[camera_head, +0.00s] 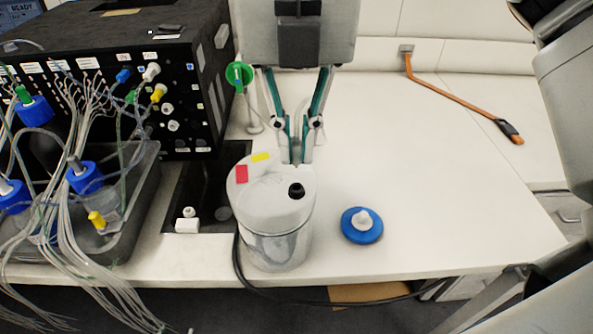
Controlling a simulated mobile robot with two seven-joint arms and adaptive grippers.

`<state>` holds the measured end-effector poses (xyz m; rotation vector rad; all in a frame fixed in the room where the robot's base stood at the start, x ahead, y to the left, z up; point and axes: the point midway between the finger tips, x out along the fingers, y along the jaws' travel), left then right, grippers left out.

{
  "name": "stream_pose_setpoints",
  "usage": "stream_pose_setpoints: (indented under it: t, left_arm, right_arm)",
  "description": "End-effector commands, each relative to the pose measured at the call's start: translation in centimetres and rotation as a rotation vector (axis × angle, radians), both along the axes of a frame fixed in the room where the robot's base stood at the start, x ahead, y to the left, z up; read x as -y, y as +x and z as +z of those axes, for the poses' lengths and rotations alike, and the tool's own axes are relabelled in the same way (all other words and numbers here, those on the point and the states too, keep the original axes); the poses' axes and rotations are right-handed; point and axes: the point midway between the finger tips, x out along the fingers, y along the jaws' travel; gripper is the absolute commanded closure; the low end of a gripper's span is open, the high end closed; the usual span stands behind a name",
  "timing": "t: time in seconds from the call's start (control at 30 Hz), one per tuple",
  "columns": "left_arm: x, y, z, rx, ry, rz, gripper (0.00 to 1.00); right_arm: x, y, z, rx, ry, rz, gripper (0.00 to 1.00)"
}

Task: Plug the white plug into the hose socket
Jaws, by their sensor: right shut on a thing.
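My right gripper (298,158) reaches down from the top centre, its teal-lined fingers closing to a narrow tip. It is shut on a small pale piece, apparently the white plug, mostly hidden between the fingers. The tip is just behind the lid of a white canister (279,247). A round black port (297,190) is on the lid, slightly in front of the fingertips; I cannot tell for sure whether it is the hose socket. A green disc (240,76) with a thin clear tube stands left of the gripper. My left gripper is not in view.
A black box (205,90) with many connectors and tubes stands at the left, with a grey tray (142,170) of blue-capped bottles before it. A blue disc (361,236) with a white knob lies right of the canister.

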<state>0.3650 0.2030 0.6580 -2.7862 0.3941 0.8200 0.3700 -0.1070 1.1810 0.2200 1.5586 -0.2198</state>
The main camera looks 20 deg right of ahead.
Motion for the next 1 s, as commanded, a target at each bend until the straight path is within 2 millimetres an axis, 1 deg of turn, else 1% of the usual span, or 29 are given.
stream_pose_setpoints:
  t: [0.1,0.3,0.8,0.83,1.0]
  left_arm:
    - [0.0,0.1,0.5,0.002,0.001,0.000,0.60]
    - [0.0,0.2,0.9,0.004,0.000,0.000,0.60]
    - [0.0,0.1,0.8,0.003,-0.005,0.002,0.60]
    - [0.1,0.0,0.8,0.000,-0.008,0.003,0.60]
    - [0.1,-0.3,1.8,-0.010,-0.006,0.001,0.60]
  right_arm:
    - [0.0,0.0,0.6,0.001,0.000,0.000,1.00]
    - [0.0,0.0,1.1,0.000,0.000,-0.001,1.00]
    - [0.0,0.0,1.0,-0.001,0.000,0.000,1.00]
    - [0.0,0.0,1.3,0.000,0.000,0.000,1.00]
    - [0.0,0.0,3.8,0.001,0.001,0.000,1.00]
